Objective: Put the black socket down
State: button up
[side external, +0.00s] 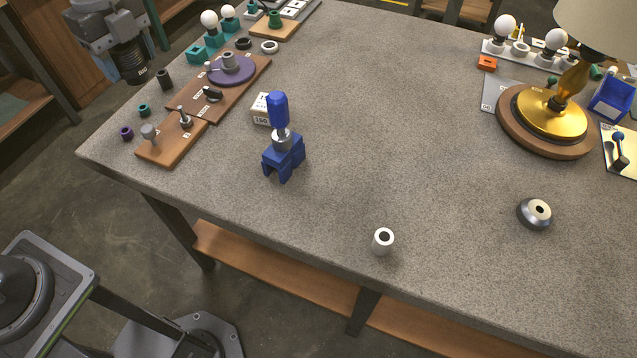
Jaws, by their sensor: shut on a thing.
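My gripper is not recognisable anywhere in this view. I cannot tell for sure which part is the black socket. A small dark cylinder (165,79) stands upright on the table near its left edge. A black ring (243,43) lies at the back left, and a small black part (212,94) is on a brown board.
A blue vise-like fixture (284,157) stands left of centre by a white box (261,110). A white cylinder (383,241) is near the front edge. The table's middle is clear.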

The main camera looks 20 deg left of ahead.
jog(key=w+d+m, duration=0.3)
jog(key=w+d, duration=0.1)
jog(key=d, duration=0.5)
jog(key=m, duration=0.8)
send_over(327, 206)
notch_tip(327, 206, down, 19)
jog(key=shift+r, duration=0.2)
jog(key=shift+f, duration=1.95)
jog(key=shift+f, duration=0.15)
jog(key=o, duration=0.9)
